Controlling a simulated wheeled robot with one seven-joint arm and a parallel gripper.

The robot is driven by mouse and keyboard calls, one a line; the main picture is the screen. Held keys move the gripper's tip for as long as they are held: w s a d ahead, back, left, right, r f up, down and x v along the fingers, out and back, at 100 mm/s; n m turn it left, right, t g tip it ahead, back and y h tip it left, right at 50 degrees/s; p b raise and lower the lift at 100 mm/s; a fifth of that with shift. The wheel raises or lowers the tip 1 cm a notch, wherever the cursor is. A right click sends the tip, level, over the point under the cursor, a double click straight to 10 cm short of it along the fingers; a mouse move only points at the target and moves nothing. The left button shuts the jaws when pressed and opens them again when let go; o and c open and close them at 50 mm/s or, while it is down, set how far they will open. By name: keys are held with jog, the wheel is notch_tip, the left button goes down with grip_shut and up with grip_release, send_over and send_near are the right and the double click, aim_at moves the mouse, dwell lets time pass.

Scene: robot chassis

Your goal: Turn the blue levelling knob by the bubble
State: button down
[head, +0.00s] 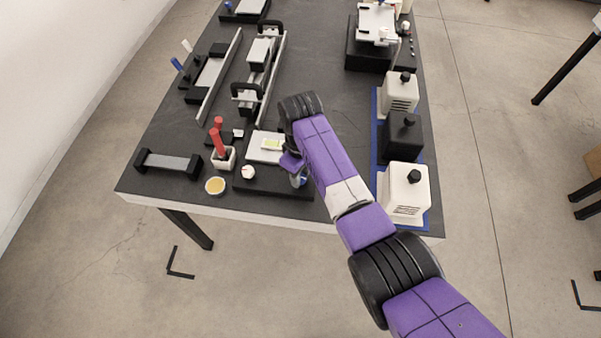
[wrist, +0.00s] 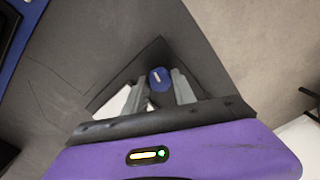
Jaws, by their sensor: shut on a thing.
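The blue levelling knob (wrist: 160,79) shows in the wrist view between the two grey fingers of my gripper (wrist: 159,88), which is shut on it. A light line marks the knob's top. In the head view my gripper (head: 297,175) is at the right front part of a dark base plate (head: 262,187), and my arm and hand mostly hide the knob there. The yellow-green bubble level (head: 271,145) lies on a white plate (head: 259,157) on that base, left of my gripper.
A white round knob (head: 248,172) stands on the base's left part. White and black boxes (head: 405,190) on a blue mat line the right edge. The table's front edge is close.

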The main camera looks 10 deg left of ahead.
jog(key=shift+w+r+n, duration=0.1)
jog(key=shift+n, duration=0.4)
jog(key=c, duration=1)
grip_release()
jog(key=shift+r+b, duration=0.35)
jog(key=shift+r, duration=3.5)
